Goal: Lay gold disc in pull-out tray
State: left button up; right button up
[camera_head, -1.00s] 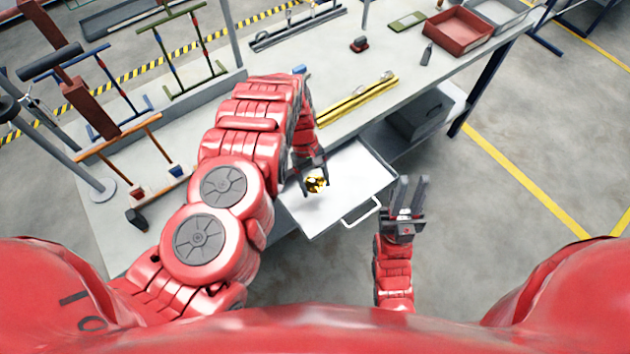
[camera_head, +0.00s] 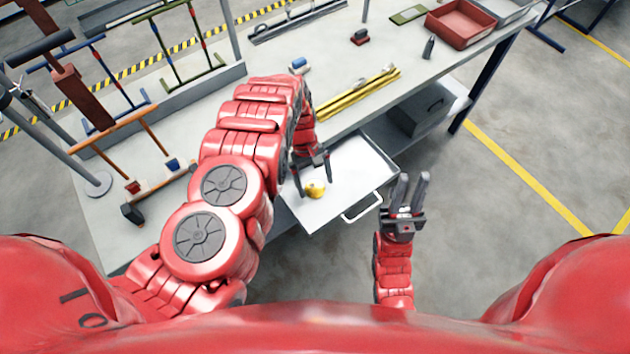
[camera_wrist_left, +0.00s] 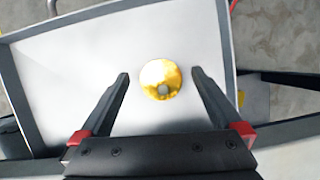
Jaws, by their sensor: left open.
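The gold disc (camera_head: 316,190) lies flat on the floor of the white pull-out tray (camera_head: 345,170). In the left wrist view the disc (camera_wrist_left: 161,80) is round and shiny with a small hole, and the tray (camera_wrist_left: 60,75) surrounds it. My left gripper (camera_head: 311,187) is open over the tray. Its two fingers stand apart on either side of the disc, with gaps between them and it. My right gripper (camera_head: 410,190) is open and empty, to the right of the tray's handle (camera_head: 361,207).
Yellow bars (camera_head: 357,95) lie on the bench behind the tray. A grey box (camera_head: 420,108) sits under the bench. Racks with coloured hooks (camera_head: 130,125) stand at left. A red bin (camera_head: 460,24) is at the far right of the bench. Floor right of the tray is clear.

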pick_arm(q)
jog(key=shift+w+r, duration=0.25)
jog(key=shift+r, duration=0.2)
jog(key=b+v, duration=0.2)
jog(key=v, duration=1.4)
jog(key=shift+r, duration=0.25)
jog(key=shift+s+a, duration=0.1)
